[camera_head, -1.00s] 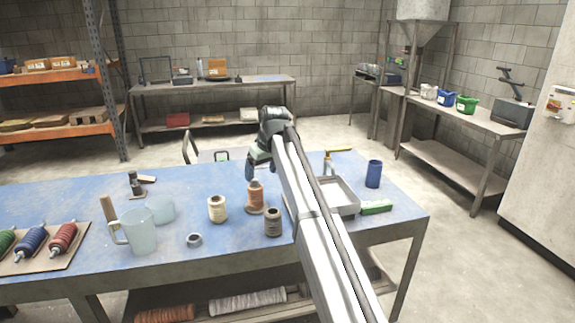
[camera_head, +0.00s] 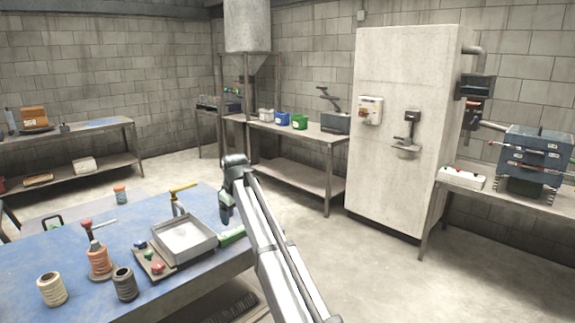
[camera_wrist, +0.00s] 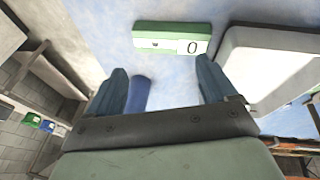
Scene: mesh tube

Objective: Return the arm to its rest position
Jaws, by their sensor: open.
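My gripper (camera_head: 226,208) hangs at the end of my raised arm, by the right end of the blue bench (camera_head: 60,258). In the wrist view my gripper (camera_wrist: 160,88) has its two dark blue fingers spread apart. A blue cylinder (camera_wrist: 138,93) shows between them, close to the left finger. It looks lower than the fingers, and the space between them otherwise shows only bench top. The blue cylinder is hidden behind my gripper in the head view.
A grey tray (camera_head: 185,256) stands left of my gripper, with a green device (camera_head: 231,236) beside it. Several spools, one orange (camera_head: 99,261), and a board with coloured knobs (camera_head: 153,266) are farther left. Open floor (camera_head: 310,240) lies to the right.

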